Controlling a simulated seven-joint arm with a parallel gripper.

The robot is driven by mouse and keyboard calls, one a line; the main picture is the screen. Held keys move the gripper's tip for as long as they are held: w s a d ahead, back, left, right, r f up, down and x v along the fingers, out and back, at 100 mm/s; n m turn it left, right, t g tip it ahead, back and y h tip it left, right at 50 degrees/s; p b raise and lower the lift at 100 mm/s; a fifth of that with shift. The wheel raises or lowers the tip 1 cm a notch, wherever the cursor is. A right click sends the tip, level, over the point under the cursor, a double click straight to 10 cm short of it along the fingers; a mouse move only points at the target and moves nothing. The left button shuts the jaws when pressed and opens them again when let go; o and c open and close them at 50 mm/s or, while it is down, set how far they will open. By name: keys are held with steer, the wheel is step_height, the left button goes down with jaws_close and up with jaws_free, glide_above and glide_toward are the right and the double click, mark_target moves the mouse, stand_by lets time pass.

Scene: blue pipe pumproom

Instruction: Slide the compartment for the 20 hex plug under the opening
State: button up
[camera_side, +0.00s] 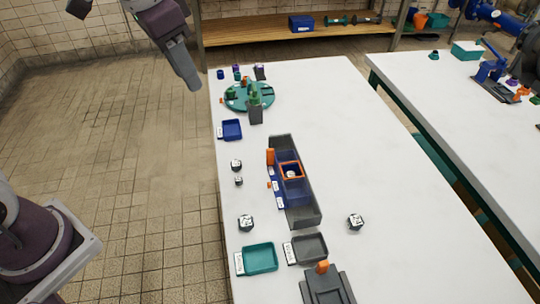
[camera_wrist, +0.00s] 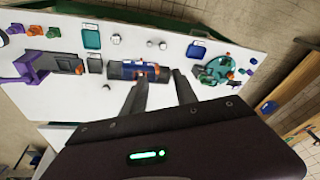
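A long grey trough (camera_side: 308,205) on the white table holds a blue compartment slider (camera_side: 292,190) with white labels along its left side, too small to read. An orange square frame (camera_side: 290,162) surrounds the opening over it, and a dark and white piece (camera_side: 291,174) shows inside the frame. An orange upright handle (camera_side: 270,157) stands at its left. The slider also shows in the wrist view (camera_wrist: 130,70). Which compartment is for the 20 hex plug cannot be read. My gripper (camera_side: 195,86) is high beyond the table's left edge, away from the trough; its fingers are apart and empty in the wrist view (camera_wrist: 160,76).
Several small dark pieces with white faces, one right of the trough (camera_side: 355,221), lie around it. A teal tray (camera_side: 260,258), grey tray (camera_side: 309,248) and blue tray (camera_side: 232,130) stand nearby. A green turntable (camera_side: 262,100) is behind. The table's right side is clear.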

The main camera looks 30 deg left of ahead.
steer(key=w+d+f+m+g, duration=0.1)
steer(key=w+d+f, duration=0.1)
steer(key=w+f, duration=0.35)
steer(key=m+g, duration=0.2)
steer(key=m, duration=0.2)
glide_above(267, 149)
step_height(267, 149, down, 18)
steer(key=shift+d+r, duration=0.1)
steer(key=shift+r, duration=0.05)
step_height(267, 149, down, 7)
steer(key=shift+r, duration=0.15)
jaws_close()
